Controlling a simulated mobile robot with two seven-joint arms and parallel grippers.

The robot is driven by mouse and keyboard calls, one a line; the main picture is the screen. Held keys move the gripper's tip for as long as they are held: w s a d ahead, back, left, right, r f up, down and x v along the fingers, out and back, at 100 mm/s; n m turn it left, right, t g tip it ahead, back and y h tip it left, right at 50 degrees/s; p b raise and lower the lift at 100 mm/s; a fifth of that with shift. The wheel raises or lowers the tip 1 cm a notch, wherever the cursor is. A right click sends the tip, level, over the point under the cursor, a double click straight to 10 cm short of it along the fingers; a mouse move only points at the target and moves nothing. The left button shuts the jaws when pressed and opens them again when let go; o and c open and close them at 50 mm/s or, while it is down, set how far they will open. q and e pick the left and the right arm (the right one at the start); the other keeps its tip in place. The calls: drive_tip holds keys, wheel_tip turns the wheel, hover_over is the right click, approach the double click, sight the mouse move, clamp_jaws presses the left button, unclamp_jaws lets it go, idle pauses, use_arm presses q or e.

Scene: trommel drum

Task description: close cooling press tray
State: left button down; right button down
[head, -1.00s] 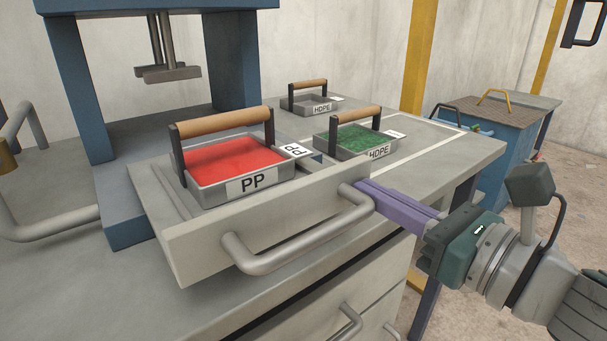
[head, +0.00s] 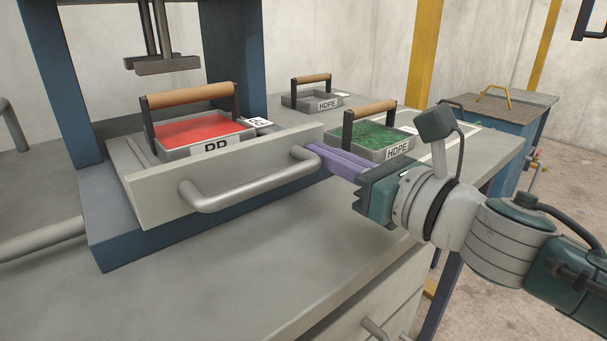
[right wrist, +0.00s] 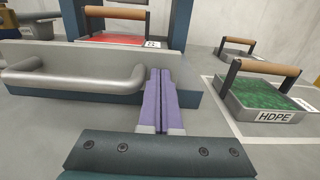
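The cooling press tray has a long grey front panel (head: 240,160) with a bent bar handle (head: 240,194). It sits on the blue press base (head: 110,238) and still juts out a little in front of the press frame. It carries a mould of red material labelled PP (head: 195,130) with a wooden grip. My right gripper (head: 312,152) has its purple fingers shut together, tips at the front panel beside the handle's right end. The right wrist view shows the fingers (right wrist: 160,80) side by side, with the handle (right wrist: 75,84) outside them. My left gripper is not in view.
A green HDPE mould (head: 370,139) stands on the table just right of my fingers. An empty HDPE mould (head: 312,99) is behind it. Drawers lie below the bench edge. The bench top (head: 230,290) in front of the tray is clear.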

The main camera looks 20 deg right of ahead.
drive_tip(key=b+x, duration=0.3)
drive_tip(key=x, duration=0.6)
drive_tip(key=shift+f, duration=0.1)
drive_tip(key=shift+w+a+b, duration=0.15)
drive_tip(key=shift+w+b, duration=0.25)
drive_tip(key=shift+w, duration=0.1)
